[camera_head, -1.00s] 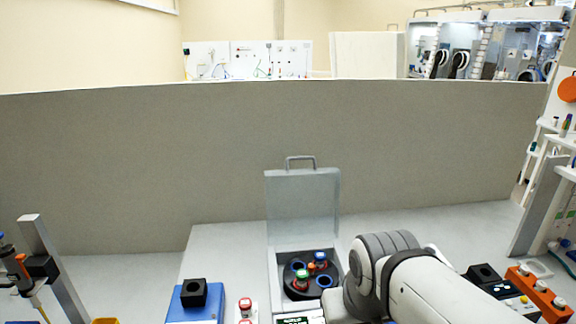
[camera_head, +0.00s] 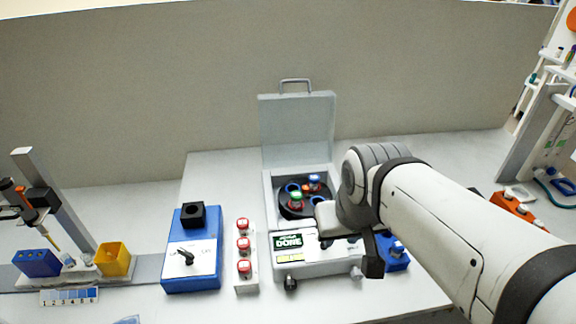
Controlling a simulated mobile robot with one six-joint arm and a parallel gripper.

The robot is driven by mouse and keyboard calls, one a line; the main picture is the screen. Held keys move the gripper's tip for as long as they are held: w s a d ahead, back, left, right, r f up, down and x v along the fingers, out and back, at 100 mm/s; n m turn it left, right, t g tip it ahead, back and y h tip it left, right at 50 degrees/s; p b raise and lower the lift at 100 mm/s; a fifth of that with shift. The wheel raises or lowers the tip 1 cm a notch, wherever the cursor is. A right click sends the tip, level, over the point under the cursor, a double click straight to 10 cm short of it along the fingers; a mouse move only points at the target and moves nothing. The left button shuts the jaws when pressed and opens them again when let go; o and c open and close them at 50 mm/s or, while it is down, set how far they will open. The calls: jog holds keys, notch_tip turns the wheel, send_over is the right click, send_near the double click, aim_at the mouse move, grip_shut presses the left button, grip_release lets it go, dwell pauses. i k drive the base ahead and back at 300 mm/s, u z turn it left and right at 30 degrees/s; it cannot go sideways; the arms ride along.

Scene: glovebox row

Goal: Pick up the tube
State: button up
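A tube with a green cap (camera_head: 296,201) stands in the dark round rotor (camera_head: 291,212) of an open-lidded centrifuge (camera_head: 305,252). A second tube with a blue cap (camera_head: 314,181) stands in the rotor behind it and to the right. The centrifuge's display reads "DONE". My gripper (camera_head: 350,255) hangs over the right front part of the centrifuge, to the right of the tubes and apart from them. My arm hides part of the gripper, and I cannot tell how far apart its fingers are.
A blue device with a black block (camera_head: 192,252) stands left of the centrifuge, with a strip of red-capped items (camera_head: 244,246) between them. A pipette stand, blue rack (camera_head: 37,262) and yellow bin (camera_head: 114,258) are at far left. The centrifuge lid (camera_head: 298,130) stands upright behind.

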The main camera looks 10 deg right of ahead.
aim_at(296, 196)
jog(key=u, duration=1.5)
jog(key=k, duration=1.2)
jog(key=z, duration=0.85)
jog(key=i, duration=1)
jog(key=z, duration=0.05)
